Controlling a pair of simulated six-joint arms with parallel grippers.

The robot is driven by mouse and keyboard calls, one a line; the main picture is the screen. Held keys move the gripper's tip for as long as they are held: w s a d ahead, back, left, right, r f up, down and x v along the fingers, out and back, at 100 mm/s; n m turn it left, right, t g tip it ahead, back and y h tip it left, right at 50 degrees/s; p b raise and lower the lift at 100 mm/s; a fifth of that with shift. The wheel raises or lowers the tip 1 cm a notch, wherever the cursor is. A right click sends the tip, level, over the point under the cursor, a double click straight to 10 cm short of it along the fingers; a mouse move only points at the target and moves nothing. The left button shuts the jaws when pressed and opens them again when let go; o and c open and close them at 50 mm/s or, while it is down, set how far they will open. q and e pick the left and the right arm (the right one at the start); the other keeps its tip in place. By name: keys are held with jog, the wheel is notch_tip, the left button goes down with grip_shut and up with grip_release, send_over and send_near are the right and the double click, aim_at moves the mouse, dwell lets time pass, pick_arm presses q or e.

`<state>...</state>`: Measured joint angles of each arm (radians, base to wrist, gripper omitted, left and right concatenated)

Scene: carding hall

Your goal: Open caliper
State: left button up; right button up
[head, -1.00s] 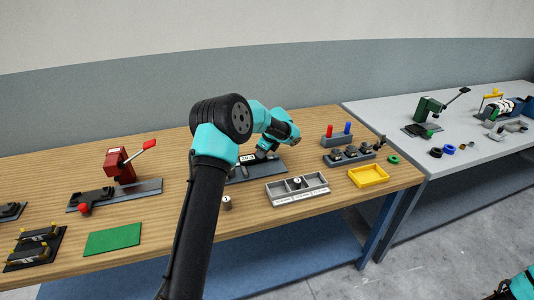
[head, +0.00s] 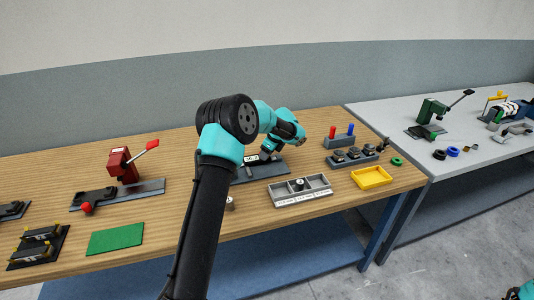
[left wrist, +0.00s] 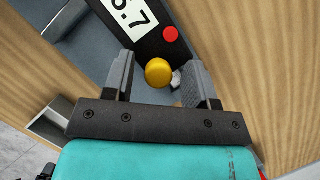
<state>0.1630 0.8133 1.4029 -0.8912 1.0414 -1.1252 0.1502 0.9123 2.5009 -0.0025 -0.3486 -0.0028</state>
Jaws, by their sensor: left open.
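The caliper has a black body with a white digit display (head: 251,160) and lies on a dark grey base plate (head: 272,169) at the middle of the wooden bench. In the left wrist view its display (left wrist: 128,16) shows part of a number ending in 7, beside a red button (left wrist: 170,34). A yellow round knob (left wrist: 158,72) sits below the button. My left gripper (left wrist: 160,84) is open, with one finger on each side of the knob; I cannot tell whether they touch it. In the head view my left gripper (head: 268,155) partly hides the caliper.
A grey compartment tray (head: 300,198) stands in front, with a yellow tray (head: 372,178) to its right. A red lever press (head: 122,164) and a green mat (head: 116,239) are to the left. A grey table (head: 470,128) adjoins at right.

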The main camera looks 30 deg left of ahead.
pick_arm(q)
jog(key=v, duration=1.7)
jog(key=shift+r, duration=0.1)
